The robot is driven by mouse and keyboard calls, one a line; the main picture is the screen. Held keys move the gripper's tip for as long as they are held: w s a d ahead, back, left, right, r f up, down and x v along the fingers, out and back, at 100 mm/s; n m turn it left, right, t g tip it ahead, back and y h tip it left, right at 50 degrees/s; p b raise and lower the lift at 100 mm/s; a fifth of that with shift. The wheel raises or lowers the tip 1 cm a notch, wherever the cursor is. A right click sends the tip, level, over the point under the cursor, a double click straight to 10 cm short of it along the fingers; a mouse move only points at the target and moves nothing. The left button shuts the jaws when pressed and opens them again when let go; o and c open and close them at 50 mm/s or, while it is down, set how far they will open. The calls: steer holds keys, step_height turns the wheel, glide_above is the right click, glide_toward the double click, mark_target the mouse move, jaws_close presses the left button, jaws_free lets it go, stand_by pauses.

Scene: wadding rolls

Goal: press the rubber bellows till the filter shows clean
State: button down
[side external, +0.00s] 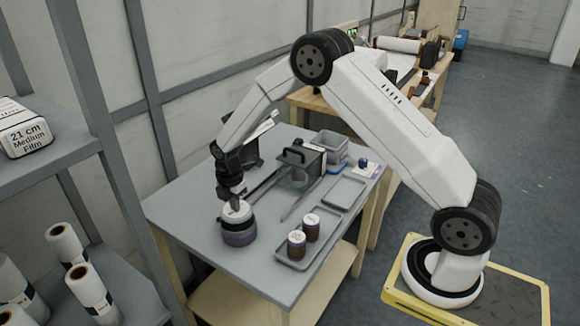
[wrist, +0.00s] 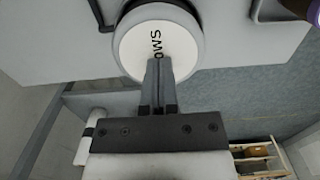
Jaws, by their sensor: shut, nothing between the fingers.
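The bellows (side external: 239,232) is a round pot with a white top and a dark purple band, standing near the left front of the grey table. In the wrist view its white disc (wrist: 135,45) carries lettering ending in "OWS", partly covered by my fingers. My gripper (side external: 236,207) points down over the white top. In the wrist view its fingers (wrist: 158,64) are together, with nothing between them, and overlap the disc. I cannot tell whether the tips touch it. I cannot pick out the filter or its state.
A metal tray (side external: 291,265) to the right holds two dark canisters (side external: 296,244) with white tops. Behind are a black-handled device (side external: 300,157), an empty tray (side external: 345,191) and a grey bin (side external: 329,144). A shelf (side external: 85,150) with white rolls stands at left.

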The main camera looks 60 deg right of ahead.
step_height(320, 180, up, 12)
steer(key=shift+a+f, duration=0.15)
steer(key=shift+f, duration=0.1)
steer(key=shift+r, duration=0.1)
stand_by(0.8)
step_height(320, 180, up, 4)
steer(key=shift+f, duration=0.15)
steer(key=shift+f, duration=0.1)
steer(key=f, duration=1.4)
steer(key=shift+d, duration=0.25)
